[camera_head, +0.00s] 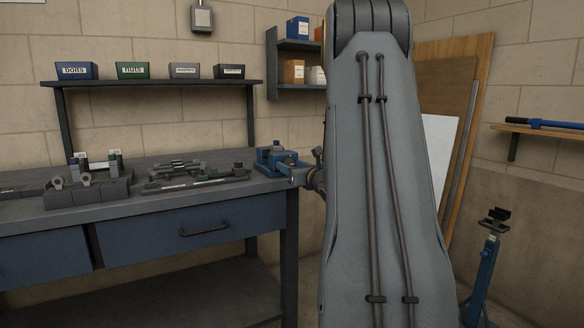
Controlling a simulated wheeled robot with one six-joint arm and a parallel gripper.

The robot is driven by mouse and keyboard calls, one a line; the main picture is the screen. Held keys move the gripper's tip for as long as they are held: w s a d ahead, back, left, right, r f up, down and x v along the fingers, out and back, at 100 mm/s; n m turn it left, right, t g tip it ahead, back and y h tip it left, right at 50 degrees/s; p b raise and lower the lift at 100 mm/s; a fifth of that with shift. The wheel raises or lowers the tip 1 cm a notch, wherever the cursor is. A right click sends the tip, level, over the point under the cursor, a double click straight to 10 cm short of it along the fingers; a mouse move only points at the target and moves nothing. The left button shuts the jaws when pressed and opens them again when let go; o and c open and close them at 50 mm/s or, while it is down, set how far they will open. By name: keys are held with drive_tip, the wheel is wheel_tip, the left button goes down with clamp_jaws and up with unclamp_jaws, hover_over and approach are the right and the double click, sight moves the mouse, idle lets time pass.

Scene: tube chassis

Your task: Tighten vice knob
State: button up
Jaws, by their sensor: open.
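A blue vice (270,160) is mounted on the right end of the workbench. Its grey front part (298,173) reaches out to the right, past the bench's edge. A dark round part (315,180), which looks like the vice's screw end or knob, shows beside my arm and is partly covered by it. My large grey arm link fills the right middle of the view. My gripper is hidden behind it, so I cannot see whether it touches the knob.
The workbench (130,211) holds grey fixtures (87,192) and a tray of parts (195,182). Labelled bins stand on a shelf (160,83) behind. A blue stand (485,265) is at the lower right. Boards (455,130) lean against the back wall.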

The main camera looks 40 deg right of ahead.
drive_tip(key=c, duration=1)
drive_tip(key=shift+c, duration=0.3)
